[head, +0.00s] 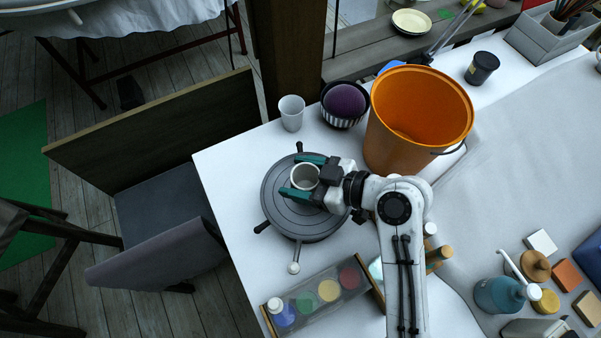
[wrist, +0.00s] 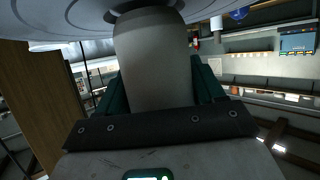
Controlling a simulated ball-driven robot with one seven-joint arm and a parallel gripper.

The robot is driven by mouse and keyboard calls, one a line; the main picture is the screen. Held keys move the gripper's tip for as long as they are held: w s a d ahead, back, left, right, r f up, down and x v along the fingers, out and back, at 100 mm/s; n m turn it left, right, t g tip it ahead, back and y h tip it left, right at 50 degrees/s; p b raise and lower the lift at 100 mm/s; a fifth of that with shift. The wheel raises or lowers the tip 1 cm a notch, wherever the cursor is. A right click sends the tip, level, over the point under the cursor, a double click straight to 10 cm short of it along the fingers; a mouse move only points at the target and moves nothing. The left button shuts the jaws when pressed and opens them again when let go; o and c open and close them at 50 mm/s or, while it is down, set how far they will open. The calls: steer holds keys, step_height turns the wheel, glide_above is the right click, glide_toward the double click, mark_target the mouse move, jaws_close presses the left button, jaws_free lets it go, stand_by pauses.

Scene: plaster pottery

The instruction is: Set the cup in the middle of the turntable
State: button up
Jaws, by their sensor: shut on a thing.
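The white cup (head: 305,177) is upright between the green fingers of my gripper (head: 299,177), which is shut on it. The cup is over the dark grey round turntable (head: 283,215), near its middle in the head view. In the wrist view the grey cup wall (wrist: 155,62) fills the space between the fingers, and its base end is at the pale disc edge at the top. I cannot tell for sure whether the base touches the turntable. Part of the turntable is hidden by my gripper.
Another white cup (head: 291,114) stands behind the turntable, beside a striped bowl with a purple ball (head: 344,102). A large orange bucket (head: 420,115) stands close to my wrist. A paint tray (head: 318,301) lies in front. The table's left edge is near the turntable.

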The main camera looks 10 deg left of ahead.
steer(key=shift+f, duration=0.1)
steer(key=shift+f+b, duration=0.15)
steer(key=shift+b, duration=0.15)
steer(key=o, duration=1.1)
steer(key=shift+r+p, duration=0.3)
steer(key=b+v, duration=0.1)
steer(key=v, duration=1.1)
steer(key=shift+w+d+b, duration=0.1)
steer(key=shift+b, duration=0.2)
